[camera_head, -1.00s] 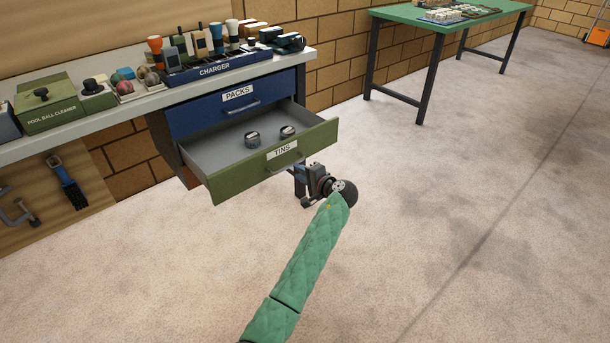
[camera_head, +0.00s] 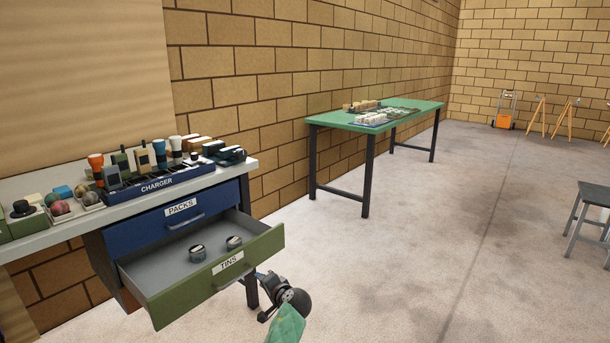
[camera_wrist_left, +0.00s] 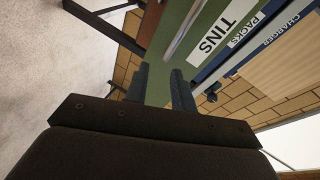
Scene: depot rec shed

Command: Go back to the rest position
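The green drawer (camera_head: 182,292) labelled TINS stands pulled out under the bench, with two round tins (camera_head: 197,253) (camera_head: 234,242) inside. My left gripper (camera_head: 266,283) is just outside the drawer's front, near its right end and low down. In the left wrist view, its two fingers (camera_wrist_left: 160,88) are apart with nothing held between them. The green drawer front and its TINS label (camera_wrist_left: 213,40) show beyond the fingers. The gripper appears apart from the drawer handle. My right gripper is not in view.
The blue PACKS drawer (camera_head: 165,230) above is shut. A green table (camera_head: 333,119) stands farther back, and a grey stool (camera_head: 590,207) is at right. The floor between is clear.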

